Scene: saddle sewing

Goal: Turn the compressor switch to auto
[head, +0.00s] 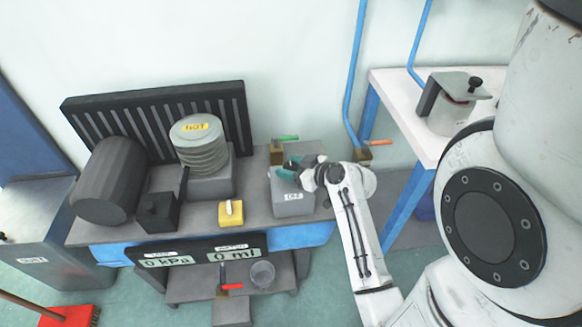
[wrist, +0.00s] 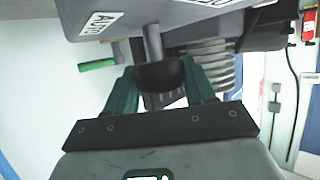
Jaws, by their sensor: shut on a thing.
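The grey switch box (head: 292,203) stands at the right end of the dark bench, with a small white label on its front. In the wrist view the box (wrist: 180,28) shows a white AUTO label (wrist: 101,23) at its left and another label cut off at the top edge. A black switch knob (wrist: 161,78) with a grey pointer (wrist: 153,42) sits between my green fingertips. The pointer points up in the wrist view, and the AUTO label lies to its left. My gripper (head: 290,171) is at the top of the box, shut on the knob. The head view hides the knob.
A finned pump marked HOT (head: 203,157), a dark cylinder (head: 109,180) and a yellow switch block (head: 231,213) share the bench. A green-handled valve (head: 285,139) stands close behind the box. An orange-handled valve (head: 374,143) and a white table (head: 391,90) are to the right.

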